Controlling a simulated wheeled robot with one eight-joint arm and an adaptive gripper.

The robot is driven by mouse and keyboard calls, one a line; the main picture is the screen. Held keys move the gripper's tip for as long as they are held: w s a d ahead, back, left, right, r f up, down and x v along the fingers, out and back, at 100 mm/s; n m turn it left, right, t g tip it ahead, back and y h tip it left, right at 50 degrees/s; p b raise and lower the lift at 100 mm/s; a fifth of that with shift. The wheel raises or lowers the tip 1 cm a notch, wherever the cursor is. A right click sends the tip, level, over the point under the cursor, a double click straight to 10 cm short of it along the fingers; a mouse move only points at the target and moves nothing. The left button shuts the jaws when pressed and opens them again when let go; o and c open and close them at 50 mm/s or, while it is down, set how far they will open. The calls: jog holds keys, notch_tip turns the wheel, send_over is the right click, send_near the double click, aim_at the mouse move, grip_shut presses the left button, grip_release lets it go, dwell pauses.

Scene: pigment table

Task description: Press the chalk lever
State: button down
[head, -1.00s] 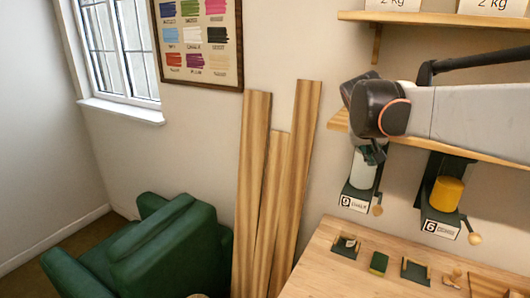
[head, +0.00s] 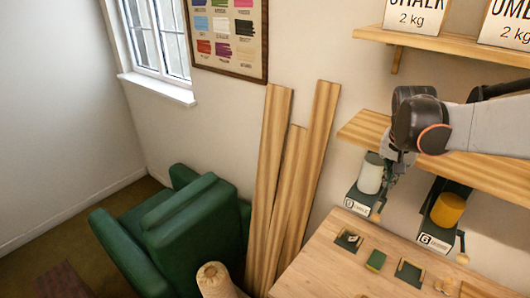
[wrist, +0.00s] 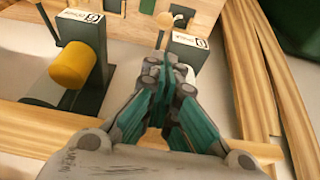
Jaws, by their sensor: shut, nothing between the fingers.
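The chalk dispenser is on the wall under the lower shelf, with a white canister (head: 370,174) and a label (head: 357,207) on its dark green base. Its lever ends in a small wooden knob (head: 375,216) at the lower right of the base. My gripper (head: 389,181) points down just right of the canister, above the knob; I cannot tell whether it touches the lever. In the wrist view my gripper (wrist: 166,62) is shut and empty, its tips close to the chalk label (wrist: 190,40). The chalk canister is mostly hidden there.
The ochre dispenser with its yellow canister (head: 447,209) stands close on the right, with its own knob (head: 462,258). The wooden shelf (head: 480,172) runs just above. The table (head: 335,262) below holds several small items. Planks (head: 272,190) lean on the wall at left.

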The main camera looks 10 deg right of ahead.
jog(key=b, duration=0.9)
send_near(377, 215)
jog(key=d+f, duration=0.1)
jog(key=w+f, duration=0.1)
jog(key=f, duration=0.1)
jog(key=w+d+f, duration=0.1)
jog(key=shift+w+d+f, duration=0.15)
jog(key=shift+d+f, duration=0.15)
jog(key=shift+f, duration=0.05)
jog(key=shift+f+b, duration=0.3)
jog(key=shift+f, duration=0.3)
jog(key=shift+s+a+f+t+h+b, duration=0.25)
jog(key=shift+f+t+h+b, duration=0.1)
jog(key=shift+f+b, duration=0.25)
jog(key=shift+s+a+f+t+h+b, duration=0.25)
jog(key=shift+f+h+b, duration=0.1)
jog(key=shift+f+b, duration=0.25)
notch_tip(377, 215, down, 6)
jog(key=t+h+b, duration=0.2)
jog(key=b, duration=0.4)
jog(key=shift+s+a+h, duration=0.3)
jog(key=shift+s+a, duration=0.1)
jog(key=shift+a, duration=0.05)
jog(key=shift+r, duration=0.1)
